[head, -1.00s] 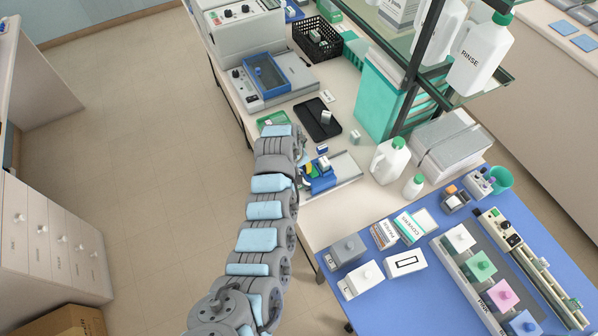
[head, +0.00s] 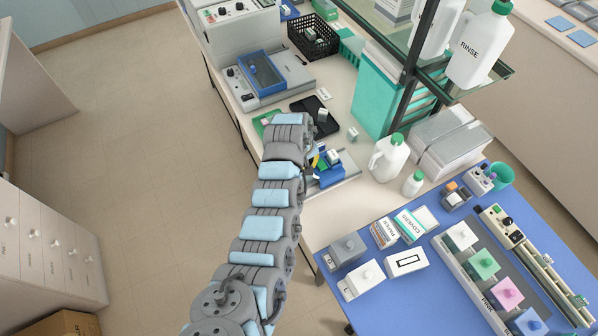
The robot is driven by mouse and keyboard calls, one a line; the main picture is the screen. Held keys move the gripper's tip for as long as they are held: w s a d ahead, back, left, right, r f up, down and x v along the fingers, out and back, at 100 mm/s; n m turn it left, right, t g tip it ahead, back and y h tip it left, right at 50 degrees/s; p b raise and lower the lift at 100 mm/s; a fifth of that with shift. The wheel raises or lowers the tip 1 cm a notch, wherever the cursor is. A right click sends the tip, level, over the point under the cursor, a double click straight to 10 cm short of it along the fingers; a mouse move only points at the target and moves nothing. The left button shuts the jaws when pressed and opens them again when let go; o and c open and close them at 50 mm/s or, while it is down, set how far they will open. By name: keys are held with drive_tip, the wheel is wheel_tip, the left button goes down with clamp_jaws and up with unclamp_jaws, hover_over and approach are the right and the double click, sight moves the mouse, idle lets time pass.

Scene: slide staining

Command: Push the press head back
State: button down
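A small press (head: 347,168) with a pale metal bed stands at the front edge of the bench, in the middle of the head view. A blue block (head: 328,177), which looks like its press head, sits on the bed, with a small white-topped piece (head: 332,157) beside it. My arm comes up from the bottom and its last links cover the press's left side. My gripper is mostly hidden behind these links, close against the left of the blue block. Its fingers cannot be made out, nor whether they touch the block.
A black tray (head: 325,122) and a small white-topped block (head: 352,133) lie behind the press. A blue-framed device (head: 265,72) stands farther back. White jugs (head: 388,158) and a shelf are to the right. The blue mat (head: 420,290) in front holds boxes and staining jars.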

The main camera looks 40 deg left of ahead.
sight(322, 163)
drive_tip(key=w+b, duration=0.1)
drive_tip(key=w+d+b, duration=0.1)
drive_tip(key=w, duration=0.1)
drive_tip(key=shift+w+d+f, duration=0.1)
drive_tip(key=shift+w+f, duration=0.1)
drive_tip(key=shift+w, duration=0.1)
drive_tip(key=shift+w+d+b, duration=0.3)
drive_tip(key=shift+w+b, duration=0.15)
drive_tip(key=shift+b, duration=0.1)
drive_tip(key=c, duration=1.2)
unclamp_jaws()
drive_tip(key=shift+w+r, duration=0.1)
drive_tip(key=shift+o, duration=0.2)
drive_tip(key=shift+r, duration=0.15)
drive_tip(key=shift+a+r, duration=0.15)
drive_tip(key=shift+r, duration=1.15)
wheel_tip(322, 163, up, 9)
drive_tip(key=s, duration=0.2)
drive_tip(key=shift+a, duration=0.2)
